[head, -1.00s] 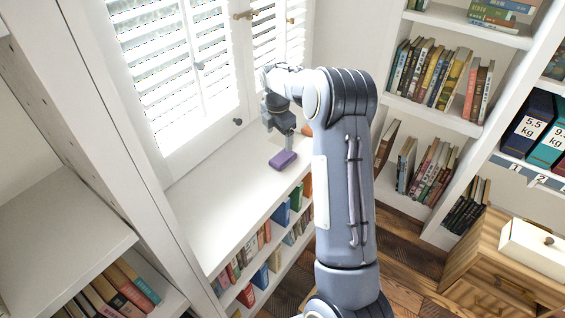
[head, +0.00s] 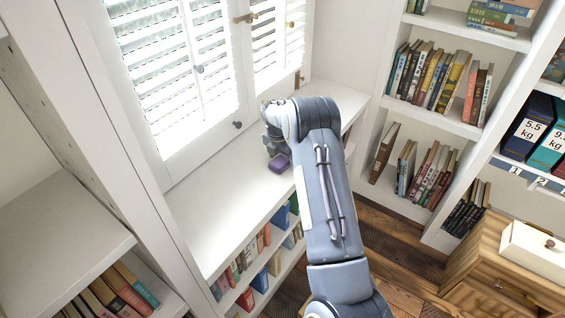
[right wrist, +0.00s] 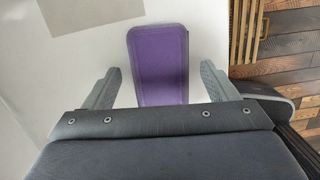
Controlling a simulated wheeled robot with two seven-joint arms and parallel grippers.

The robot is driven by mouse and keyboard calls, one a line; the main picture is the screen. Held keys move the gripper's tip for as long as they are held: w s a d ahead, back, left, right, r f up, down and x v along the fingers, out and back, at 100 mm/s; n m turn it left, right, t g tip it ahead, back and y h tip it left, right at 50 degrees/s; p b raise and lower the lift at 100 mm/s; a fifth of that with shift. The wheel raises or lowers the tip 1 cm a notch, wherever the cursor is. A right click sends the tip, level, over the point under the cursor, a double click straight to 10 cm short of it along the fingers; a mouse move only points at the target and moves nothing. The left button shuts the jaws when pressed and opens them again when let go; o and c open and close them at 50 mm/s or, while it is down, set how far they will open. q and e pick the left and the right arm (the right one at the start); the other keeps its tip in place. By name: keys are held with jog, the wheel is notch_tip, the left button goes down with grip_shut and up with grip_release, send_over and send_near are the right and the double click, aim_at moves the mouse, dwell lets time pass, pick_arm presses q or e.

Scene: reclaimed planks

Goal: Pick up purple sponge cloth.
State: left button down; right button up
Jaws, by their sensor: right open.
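The purple sponge cloth (head: 279,164) lies on the white window-seat shelf (head: 215,215) below the shutters. In the right wrist view the cloth (right wrist: 160,62) is a flat purple rounded rectangle. My right gripper (right wrist: 158,84) is open, with one finger on each side of the cloth's near part and a gap on both sides. In the head view my right gripper (head: 272,152) is at the cloth, partly hidden by my arm. Whether the fingers touch the shelf cannot be told. My left gripper is not in view.
White shutters (head: 180,75) with knobs stand behind the shelf. Books (head: 262,272) fill the compartments under it. A bookcase (head: 455,125) and a wooden cabinet (head: 500,265) stand at the right. The shelf top left of the cloth is clear.

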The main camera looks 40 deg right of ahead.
jog(key=c, duration=1.1)
jog(key=shift+o, duration=0.2)
jog(key=shift+r, duration=0.1)
